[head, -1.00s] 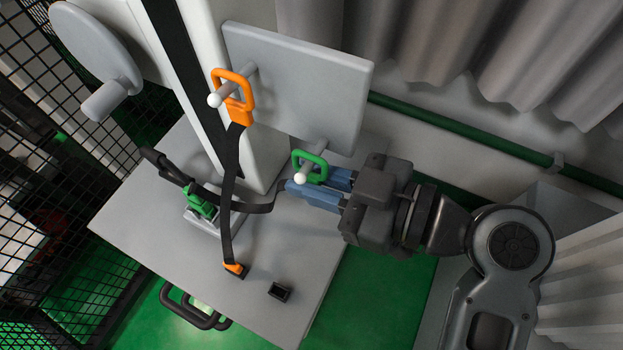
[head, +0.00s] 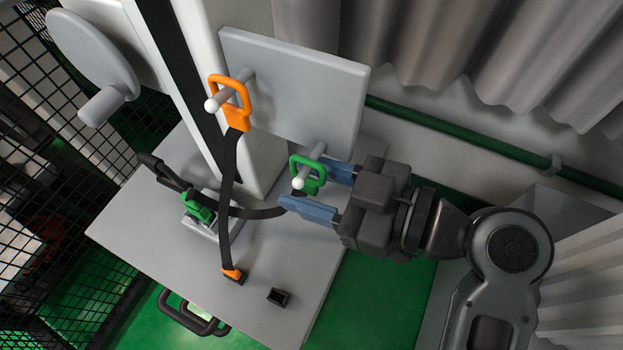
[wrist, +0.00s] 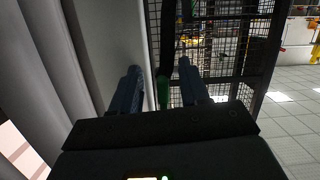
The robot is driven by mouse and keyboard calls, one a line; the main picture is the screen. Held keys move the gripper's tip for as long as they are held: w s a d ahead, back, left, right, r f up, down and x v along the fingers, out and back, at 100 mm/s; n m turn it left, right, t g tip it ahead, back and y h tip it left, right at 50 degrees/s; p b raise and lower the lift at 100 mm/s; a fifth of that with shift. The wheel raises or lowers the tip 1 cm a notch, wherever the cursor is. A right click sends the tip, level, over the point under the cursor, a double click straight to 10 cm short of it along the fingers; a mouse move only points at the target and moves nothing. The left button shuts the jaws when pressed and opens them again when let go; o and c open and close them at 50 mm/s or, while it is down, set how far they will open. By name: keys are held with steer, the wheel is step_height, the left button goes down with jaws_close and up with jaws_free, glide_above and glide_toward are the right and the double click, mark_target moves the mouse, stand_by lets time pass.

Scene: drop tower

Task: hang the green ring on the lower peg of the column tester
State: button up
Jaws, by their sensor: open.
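The green ring (head: 294,171) hangs on the lower peg (head: 311,160) of the column tester, with the peg's white tip (head: 298,184) showing through its opening. A black strap runs from the ring's lower end to the left. My gripper (head: 324,188) is open at the ring's right side, its blue fingers apart on either side of the ring's lower end. I cannot tell whether a finger touches it. In the wrist view my gripper (wrist: 158,76) shows spread fingers with a dark green part (wrist: 163,92) between them.
An orange ring (head: 234,112) hangs on the upper peg, its strap running down to the grey table (head: 180,262). The peg plate (head: 300,85) stands close above my gripper. A green buckle (head: 200,209) and a small black block (head: 279,297) are on the table.

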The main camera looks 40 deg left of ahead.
steer(key=shift+d, duration=0.1)
steer(key=v, duration=0.7)
steer(key=shift+d+b, duration=0.3)
steer(key=shift+b, duration=0.15)
steer(key=shift+w, duration=0.1)
steer(key=d+f+m+t+h, duration=0.2)
steer(key=d+f+m+t, duration=0.55)
steer(key=f+m, duration=0.3)
steer(key=s+d+f+m+t+h, duration=0.2)
steer(key=d+f+m+t+h, duration=0.1)
steer(key=d, duration=0.2)
steer(key=s+d+f+m+t+h, duration=0.2)
steer(key=s+d+m+t+h, duration=0.1)
steer(key=d+m, duration=0.15)
steer(key=s+d+r+m+t+h+p, duration=0.1)
steer(key=s+d+r+m+t+h, duration=0.2)
steer(key=s+d+r+h, duration=0.4)
steer(key=s+d+r+t, duration=0.1)
steer(key=s+d+r, duration=0.3)
steer(key=s, duration=0.3)
steer(key=shift+s+d+m+t, duration=0.2)
steer(key=shift+m+t, duration=0.15)
steer(key=shift+m, duration=0.05)
